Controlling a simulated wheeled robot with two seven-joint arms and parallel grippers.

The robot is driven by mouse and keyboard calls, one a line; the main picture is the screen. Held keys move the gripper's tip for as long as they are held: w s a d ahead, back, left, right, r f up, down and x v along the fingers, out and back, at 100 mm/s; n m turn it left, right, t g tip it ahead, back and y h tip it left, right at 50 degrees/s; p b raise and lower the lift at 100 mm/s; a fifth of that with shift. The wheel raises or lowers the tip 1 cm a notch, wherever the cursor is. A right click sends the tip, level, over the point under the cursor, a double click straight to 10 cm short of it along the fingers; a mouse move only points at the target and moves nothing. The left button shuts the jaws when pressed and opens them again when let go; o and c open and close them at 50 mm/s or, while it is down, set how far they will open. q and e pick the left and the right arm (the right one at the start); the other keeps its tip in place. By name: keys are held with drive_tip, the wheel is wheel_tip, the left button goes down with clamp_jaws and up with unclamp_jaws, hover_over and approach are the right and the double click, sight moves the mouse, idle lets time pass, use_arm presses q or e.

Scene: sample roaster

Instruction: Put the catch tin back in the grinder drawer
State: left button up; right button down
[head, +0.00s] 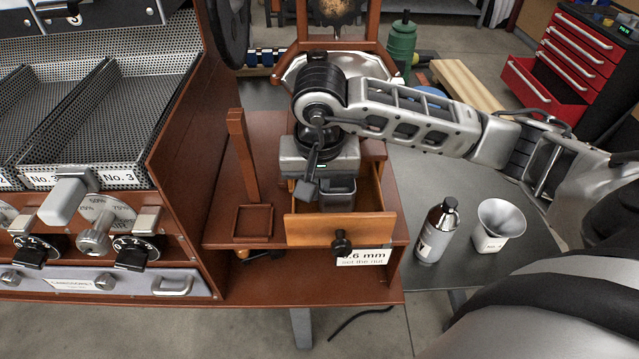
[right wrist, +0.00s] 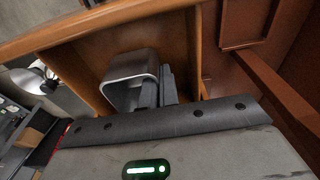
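The grinder drawer (head: 300,231) is pulled open, with a wooden front and a black knob. The catch tin (head: 341,192), dark grey with a rounded square rim, is within the drawer's outline. It also shows in the right wrist view (right wrist: 128,66) between the drawer's wooden walls. I cannot tell whether its base touches the drawer floor. My right gripper (right wrist: 158,92) reaches down over the drawer, its fingers close together at the tin's wall, seemingly pinching it. In the head view its body hides the upper grinder and the fingertips. My left gripper is not in view.
A wooden post with a small square tray (head: 253,222) stands left of the drawer. A bottle (head: 437,231) and a metal dosing cup (head: 498,226) stand on the dark table to the right. The roaster cabinet with knobs and sieve trays (head: 100,110) fills the left.

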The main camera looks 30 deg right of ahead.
drive_tip(key=shift+f, duration=0.25)
drive_tip(key=c, duration=1.7)
unclamp_jaws()
drive_tip(key=shift+r, duration=0.1)
drive_tip(key=shift+r, duration=0.2)
drive_tip(key=r, duration=0.7)
drive_tip(key=s+r, duration=0.1)
drive_tip(key=r, duration=0.2)
drive_tip(key=shift+s+a+r, duration=0.1)
drive_tip(key=shift+a+r, duration=0.1)
drive_tip(key=shift+a, duration=0.15)
drive_tip(key=shift+s+r, duration=0.15)
drive_tip(key=shift+r, duration=0.6)
